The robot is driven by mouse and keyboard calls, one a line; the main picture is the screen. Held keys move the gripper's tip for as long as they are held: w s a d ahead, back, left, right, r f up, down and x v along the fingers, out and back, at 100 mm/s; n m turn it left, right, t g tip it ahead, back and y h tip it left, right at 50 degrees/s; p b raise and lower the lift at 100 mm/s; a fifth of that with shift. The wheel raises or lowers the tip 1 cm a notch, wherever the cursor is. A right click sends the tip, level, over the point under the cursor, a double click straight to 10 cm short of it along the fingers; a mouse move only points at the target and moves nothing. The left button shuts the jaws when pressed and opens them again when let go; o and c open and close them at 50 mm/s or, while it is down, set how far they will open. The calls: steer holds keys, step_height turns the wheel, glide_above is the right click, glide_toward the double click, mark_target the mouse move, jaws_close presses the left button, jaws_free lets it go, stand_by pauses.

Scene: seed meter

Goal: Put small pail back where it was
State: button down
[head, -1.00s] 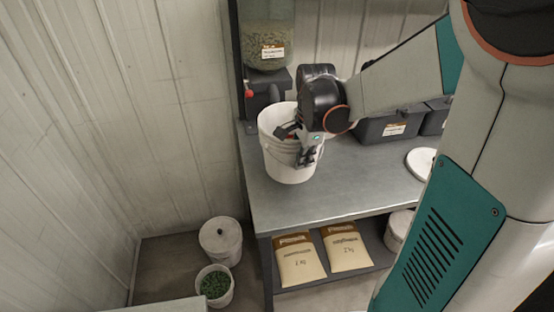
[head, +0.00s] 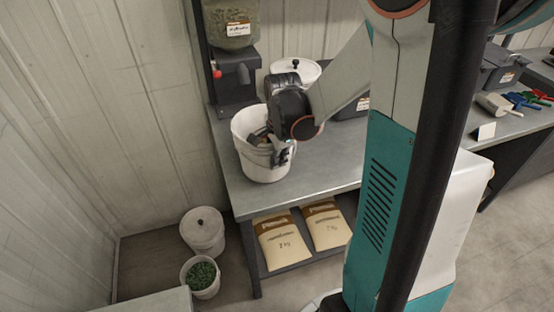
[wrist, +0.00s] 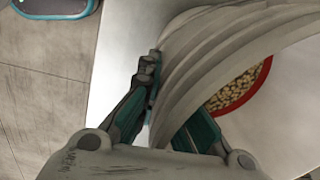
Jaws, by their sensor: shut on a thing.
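The white pail (head: 250,163) is upright at the left end of the grey bench, in front of the seed dispenser. I cannot tell whether its base touches the bench top or hangs just above it. My gripper (head: 281,153) is shut on the pail's right wall near the rim. In the wrist view the pail's ribbed wall (wrist: 190,75) passes between my gripper's fingers (wrist: 172,108). A red-rimmed round thing with pale seeds (wrist: 240,90) shows beyond the wall, inside the pail's opening. My gripper and wrist hide part of the rim.
The dispenser (head: 230,75) stands behind the pail. A lidded white bucket (head: 310,76) is at the bench's back. On the floor stand a lidded bucket (head: 203,238) and a pail of green pellets (head: 206,292). Seed bags (head: 282,242) lie on the lower shelf (head: 300,262). The bench front (head: 262,199) is clear.

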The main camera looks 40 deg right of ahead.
steer(key=shift+f, duration=0.15)
steer(key=c, duration=1.8)
jaws_free()
steer(key=r+p, duration=0.1)
steer(key=r, duration=0.3)
steer(key=s+r+p, duration=0.1)
steer(key=r, duration=0.3)
steer(key=r+p, duration=0.2)
steer(key=r, duration=0.2)
steer(key=shift+s+a+r, duration=0.1)
steer(key=shift+s+r, duration=0.05)
steer(key=shift+s, duration=0.05)
